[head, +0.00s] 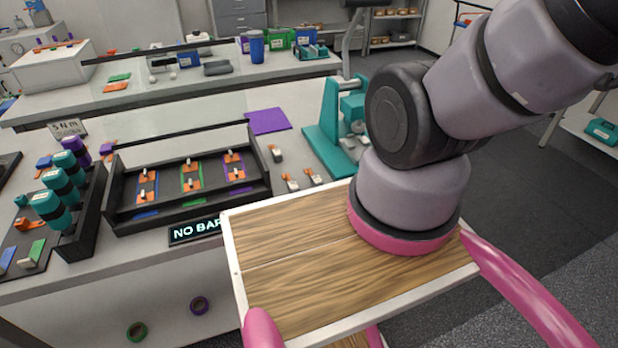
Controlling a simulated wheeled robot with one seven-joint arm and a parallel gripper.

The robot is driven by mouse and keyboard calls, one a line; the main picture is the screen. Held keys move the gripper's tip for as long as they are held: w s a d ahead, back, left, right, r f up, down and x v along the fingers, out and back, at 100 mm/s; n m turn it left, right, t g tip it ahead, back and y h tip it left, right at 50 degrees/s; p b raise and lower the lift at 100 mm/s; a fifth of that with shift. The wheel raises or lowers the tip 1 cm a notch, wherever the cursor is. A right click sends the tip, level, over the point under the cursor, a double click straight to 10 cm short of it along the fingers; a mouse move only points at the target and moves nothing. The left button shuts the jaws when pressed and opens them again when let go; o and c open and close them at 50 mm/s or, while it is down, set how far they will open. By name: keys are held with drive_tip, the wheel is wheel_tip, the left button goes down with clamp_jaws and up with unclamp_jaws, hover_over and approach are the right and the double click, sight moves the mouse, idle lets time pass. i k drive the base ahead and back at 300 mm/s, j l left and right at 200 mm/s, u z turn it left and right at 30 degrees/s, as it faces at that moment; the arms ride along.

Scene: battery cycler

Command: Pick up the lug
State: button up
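Several small pale metal pieces, which may be lugs, lie loose on the grey bench (330,210). One piece (277,153) lies right of the black tray, and two with orange parts (291,183) (314,177) lie nearer the wooden board. They are too small to tell which is the lug. My arm rises from the wooden board and leaves the picture at the upper right. My gripper is not in view, so whether it holds anything is hidden.
A black tray (190,214) with blue, green and purple strips bearing orange parts stands left of the pieces. A rack of teal drivers (88,215) is at the left.

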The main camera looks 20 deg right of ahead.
sight(292, 187)
drive_tip(key=k+j, duration=0.25)
drive_tip(key=j, duration=0.15)
drive_tip(key=k+j, duration=0.5)
drive_tip(key=j, duration=0.25)
drive_tip(key=i+z, duration=0.05)
